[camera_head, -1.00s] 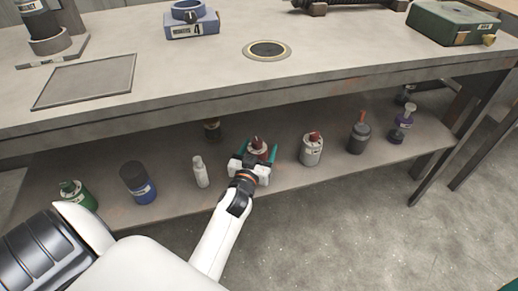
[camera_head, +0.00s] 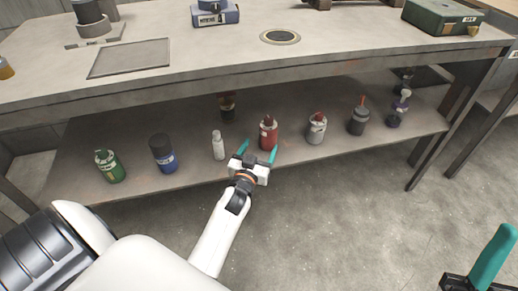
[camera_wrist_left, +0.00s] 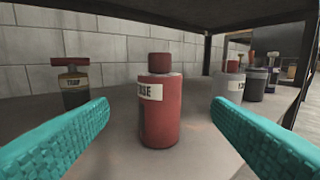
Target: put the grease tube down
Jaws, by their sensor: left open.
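The grease tube, a red bottle with a red cap and a pale label (camera_head: 268,134), stands upright on the lower shelf. In the left wrist view the red bottle (camera_wrist_left: 159,108) stands between and beyond the two teal fingers, touching neither; its label is only partly legible. My left gripper (camera_head: 257,151) is open and empty, just in front of the bottle at the shelf's front edge. A teal finger of my right gripper (camera_head: 492,258) shows at the lower right corner; the rest is cut off.
The lower shelf (camera_head: 193,176) also holds a green bottle (camera_head: 109,166), a blue one (camera_head: 163,153), a white one (camera_head: 218,145), a grey one (camera_head: 317,128) and several others. The tabletop edge (camera_head: 240,87) overhangs the shelf. The floor in front is clear.

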